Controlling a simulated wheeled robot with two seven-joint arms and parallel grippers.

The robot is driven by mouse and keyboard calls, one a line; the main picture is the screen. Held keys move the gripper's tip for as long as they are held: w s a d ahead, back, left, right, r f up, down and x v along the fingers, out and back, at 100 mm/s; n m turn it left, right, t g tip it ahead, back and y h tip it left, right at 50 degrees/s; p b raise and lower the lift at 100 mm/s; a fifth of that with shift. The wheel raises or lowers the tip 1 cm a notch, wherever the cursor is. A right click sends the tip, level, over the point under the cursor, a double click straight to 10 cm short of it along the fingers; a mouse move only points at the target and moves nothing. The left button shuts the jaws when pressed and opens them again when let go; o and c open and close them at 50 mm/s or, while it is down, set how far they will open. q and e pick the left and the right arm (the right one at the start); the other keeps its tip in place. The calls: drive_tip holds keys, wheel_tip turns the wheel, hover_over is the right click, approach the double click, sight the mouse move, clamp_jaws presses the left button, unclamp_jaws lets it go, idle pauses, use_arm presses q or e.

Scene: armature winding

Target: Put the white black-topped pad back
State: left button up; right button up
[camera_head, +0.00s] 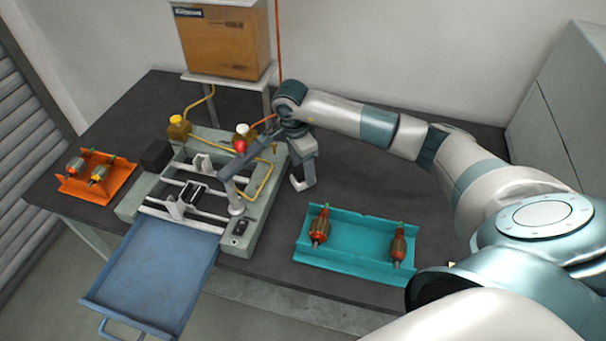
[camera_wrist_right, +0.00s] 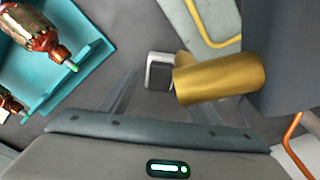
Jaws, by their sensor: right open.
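A small white pad with a dark top (camera_wrist_right: 160,74) shows in the wrist view, on the dark table between my right gripper's two fingers. In the head view only a white edge of what looks like this pad (camera_head: 296,184) shows below the gripper; the rest is hidden. My right gripper (camera_head: 303,172) points down over the table, just right of the winding machine (camera_head: 262,217). It is open, with its fingers on either side of the pad (camera_wrist_right: 165,92). I cannot tell whether either finger touches it. My left gripper is not in view.
A gold cylinder (camera_wrist_right: 220,78) lies close beside the right finger in the wrist view. A teal tray (camera_head: 357,237) with two armatures stands right of the gripper. An orange tray (camera_head: 92,193) is far left. A blue drawer tray (camera_head: 152,270) juts out in front.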

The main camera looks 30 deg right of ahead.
sight(299, 174)
wheel_tip(299, 174, up, 9)
drive_tip(key=a+b, duration=0.1)
drive_tip(key=b, duration=0.2)
drive_tip(key=shift+w, duration=0.1)
idle(1.6)
